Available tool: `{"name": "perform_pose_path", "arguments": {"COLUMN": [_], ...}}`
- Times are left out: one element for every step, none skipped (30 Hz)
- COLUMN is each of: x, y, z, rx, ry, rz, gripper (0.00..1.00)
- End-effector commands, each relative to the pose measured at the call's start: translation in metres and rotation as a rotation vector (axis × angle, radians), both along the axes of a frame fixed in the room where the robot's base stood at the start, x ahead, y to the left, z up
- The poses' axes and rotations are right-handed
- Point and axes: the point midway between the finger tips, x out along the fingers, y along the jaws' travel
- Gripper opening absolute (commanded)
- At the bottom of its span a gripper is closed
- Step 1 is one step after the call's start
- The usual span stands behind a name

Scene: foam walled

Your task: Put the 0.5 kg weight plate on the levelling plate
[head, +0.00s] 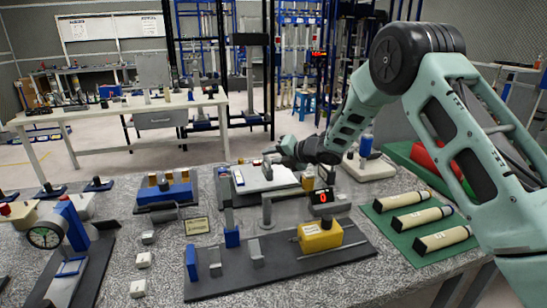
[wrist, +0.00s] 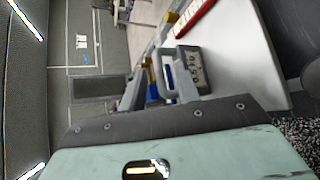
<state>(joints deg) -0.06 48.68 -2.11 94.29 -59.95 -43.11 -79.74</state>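My gripper (head: 276,156) reaches in from the right over the back middle of the speckled bench. It is small and partly hidden by its own wrist, so I cannot tell if it is open or shut. A pale flat plate (head: 252,184), perhaps the levelling plate, lies just below and left of it. A white flat surface (wrist: 245,60) also fills the upper right of the wrist view. A small grey block with dark marks (wrist: 190,72) shows there beside it; I cannot tell whether it is the 0.5 kg weight plate. No weight plate is clearly identifiable.
A dark board (head: 205,288) with a yellow box (head: 320,235) and a red digital display (head: 322,197) stands in front. A green mat (head: 400,238) with several cream cylinders lies right. A blue block (head: 166,193) and dial gauge (head: 45,237) stand left.

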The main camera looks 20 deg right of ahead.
Motion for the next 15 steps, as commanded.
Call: {"name": "perform_pose_path", "arguments": {"x": [0.000, 0.000, 0.000, 0.000, -0.001, -0.004, -0.007, -0.010, -0.015, -0.020, -0.025, -0.031, -0.036, -0.040, -0.047], "y": [0.000, 0.000, 0.000, 0.000, -0.001, -0.004, -0.006, -0.009, -0.013, -0.017, -0.020, -0.025, -0.029, -0.033, -0.037], "z": [0.000, 0.001, 0.002, 0.003, 0.004, 0.004, 0.006, 0.008, 0.010, 0.012, 0.014, 0.018, 0.021, 0.023, 0.026], "rx": [0.000, 0.000, 0.000, 0.000, 0.000, 0.000, 0.000, 0.000, -0.001, -0.001, -0.001, -0.001, -0.001, -0.001, 0.000], "ry": [0.000, 0.000, 0.000, 0.000, -0.001, -0.001, -0.001, -0.002, -0.001, -0.002, -0.001, -0.002, -0.002, -0.002, -0.002], "rz": [0.000, 0.000, 0.000, 0.000, -0.001, -0.001, -0.002, -0.002, -0.003, -0.002, -0.003, -0.002, -0.004, -0.004, -0.002], "gripper": [0.32, 0.32, 0.32, 0.32, 0.32, 0.32, 0.32, 0.32, 0.32, 0.32, 0.32, 0.32, 0.32, 0.32, 0.32]}}
